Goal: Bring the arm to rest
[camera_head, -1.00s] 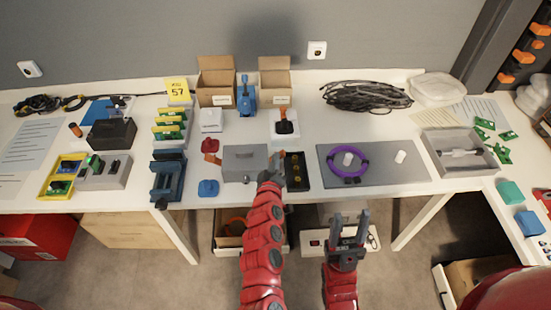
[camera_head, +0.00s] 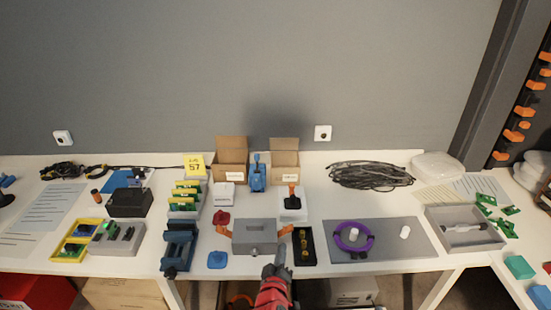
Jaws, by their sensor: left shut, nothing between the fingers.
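My left gripper (camera_head: 281,252) comes up from the bottom edge on its red arm. It is shut and empty. In the picture its tips lie at the right front part of the grey box (camera_head: 254,232) and beside the black tray with yellow pieces (camera_head: 304,258). Whether it touches either cannot be told. The grey box has orange-red parts at its sides and stands upright on the white table. My right gripper is out of the picture.
A grey mat (camera_head: 398,238) with a purple ring (camera_head: 340,237) lies to the right. Two open cartons (camera_head: 231,172) stand at the back. Blue and green parts (camera_head: 179,236) stand left of the box. Black cable (camera_head: 371,175) lies at the back right.

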